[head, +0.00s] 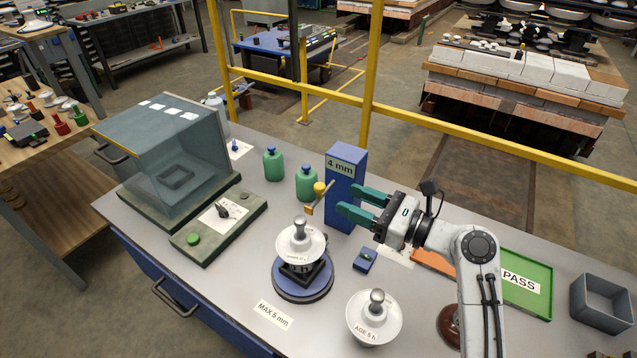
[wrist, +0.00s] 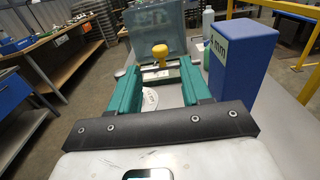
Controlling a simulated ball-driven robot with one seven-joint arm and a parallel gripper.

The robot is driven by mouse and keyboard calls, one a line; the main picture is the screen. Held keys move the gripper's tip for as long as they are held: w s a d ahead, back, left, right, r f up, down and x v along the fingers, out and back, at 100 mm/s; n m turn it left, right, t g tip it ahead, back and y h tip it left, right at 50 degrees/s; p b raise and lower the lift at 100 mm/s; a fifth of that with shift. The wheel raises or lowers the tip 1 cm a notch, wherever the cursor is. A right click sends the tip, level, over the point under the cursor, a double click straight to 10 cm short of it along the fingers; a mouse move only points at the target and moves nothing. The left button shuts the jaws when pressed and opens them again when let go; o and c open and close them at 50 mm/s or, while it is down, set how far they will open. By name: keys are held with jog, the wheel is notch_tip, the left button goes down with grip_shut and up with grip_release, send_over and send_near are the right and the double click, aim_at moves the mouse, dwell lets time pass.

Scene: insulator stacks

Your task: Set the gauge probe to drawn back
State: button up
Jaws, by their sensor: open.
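The gauge is a blue post (head: 346,190) labelled 4 mm; it also shows in the wrist view (wrist: 241,65). Its probe carries a yellow knob (head: 319,188) on a thin bar that slants down left above a white insulator disc (head: 300,245). Whether the probe tip touches the insulator's metal cap I cannot tell. The insulator sits on a round blue-rimmed stand (head: 303,285). My gripper (head: 345,197) is open and empty, its teal fingers pointing at the knob. In the wrist view the knob (wrist: 160,52) appears between and beyond the fingertips.
Two green bottles (head: 273,164) stand behind the probe. A glass-sided box (head: 165,150) and a control panel with a dial (head: 222,212) are left. Another insulator (head: 374,316) stands in front. A green PASS tray (head: 525,290) and a grey bin (head: 602,302) are right.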

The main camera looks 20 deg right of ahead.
aim_at(320, 185)
jog(key=x, duration=0.8)
jog(key=shift+w+a+p, duration=0.1)
jog(key=shift+p, duration=0.25)
jog(key=shift+c, duration=0.3)
grip_shut()
